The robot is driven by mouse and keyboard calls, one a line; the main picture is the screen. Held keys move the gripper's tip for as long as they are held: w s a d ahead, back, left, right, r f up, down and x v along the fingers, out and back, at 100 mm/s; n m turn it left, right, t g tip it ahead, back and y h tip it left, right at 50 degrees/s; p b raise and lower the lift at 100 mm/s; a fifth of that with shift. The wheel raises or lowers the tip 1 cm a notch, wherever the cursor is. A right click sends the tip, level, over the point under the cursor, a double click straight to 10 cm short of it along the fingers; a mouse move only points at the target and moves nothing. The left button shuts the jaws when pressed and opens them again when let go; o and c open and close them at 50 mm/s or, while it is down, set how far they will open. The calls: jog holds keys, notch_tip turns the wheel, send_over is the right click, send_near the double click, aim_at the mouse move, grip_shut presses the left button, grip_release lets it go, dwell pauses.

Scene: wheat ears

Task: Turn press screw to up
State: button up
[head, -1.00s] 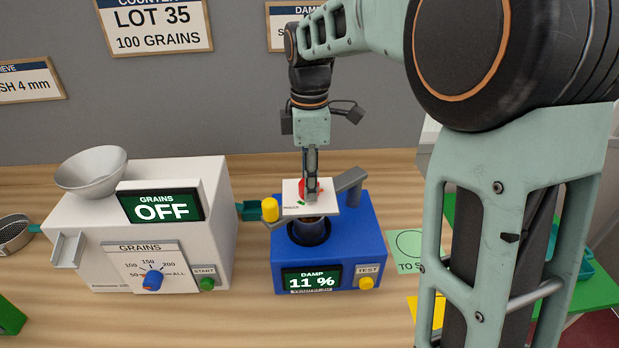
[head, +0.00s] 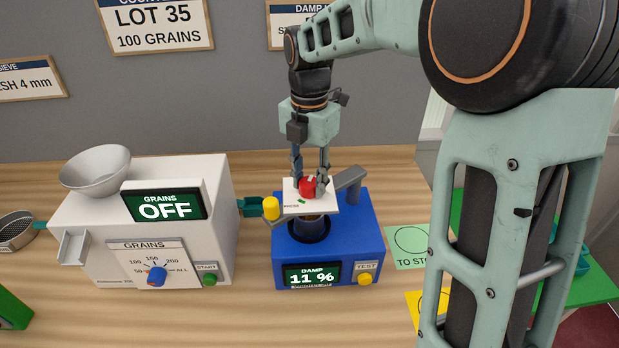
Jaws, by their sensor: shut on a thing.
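The press screw is a red knob (head: 308,187) on a white plate (head: 327,208) marked PRESS, held above the blue damp meter (head: 345,235). A small green mark shows on the plate beside the knob. My gripper (head: 309,184) points down from above, with one finger on each side of the red knob, shut on it. The fingers hide part of the knob. The meter's screen (head: 312,275) reads DAMP 11 %.
A white grain counter (head: 180,235) reading GRAINS OFF stands to the left. A grey arm (head: 349,179) rises at the plate's right. Green and yellow cards lie to the right. The table front is clear.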

aim_at(309, 181)
jog(key=shift+n, duration=0.9)
jog(key=o, duration=1.2)
jog(key=shift+c, duration=0.2)
notch_tip(309, 181, up, 12)
